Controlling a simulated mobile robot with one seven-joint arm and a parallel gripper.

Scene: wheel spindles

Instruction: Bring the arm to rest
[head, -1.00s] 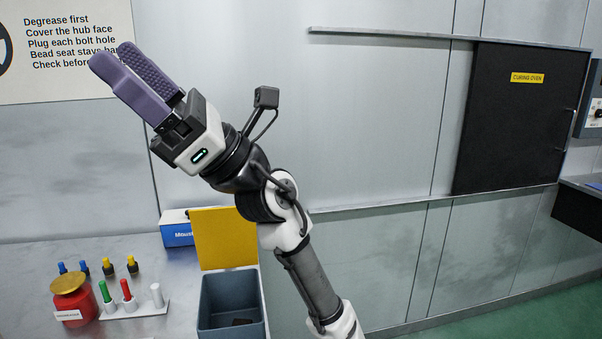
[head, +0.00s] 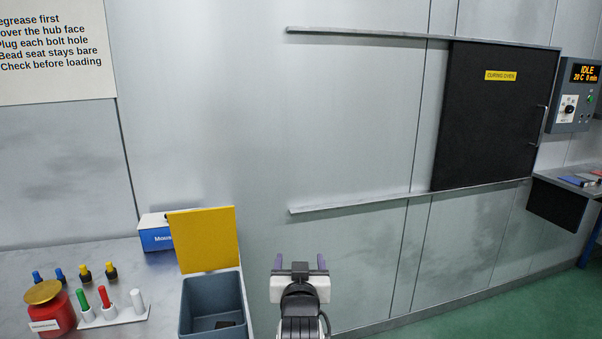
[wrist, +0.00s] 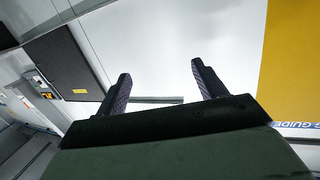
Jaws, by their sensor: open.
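My gripper (head: 300,262) is low in the middle of the head view, just right of the grey bin, with its two purple fingers pointing up and apart. In the wrist view my gripper (wrist: 160,85) shows both fingers spread with nothing between them. My arm is folded below it, mostly cut off by the lower edge of the head view.
An open grey bin (head: 187,305) with a yellow lid (head: 204,240) stands at the bench's right end. A red pot (head: 52,312), colored plugs and a white rack (head: 115,318) stand left of it. The curing oven door (head: 490,120) is shut. Green floor lies clear at right.

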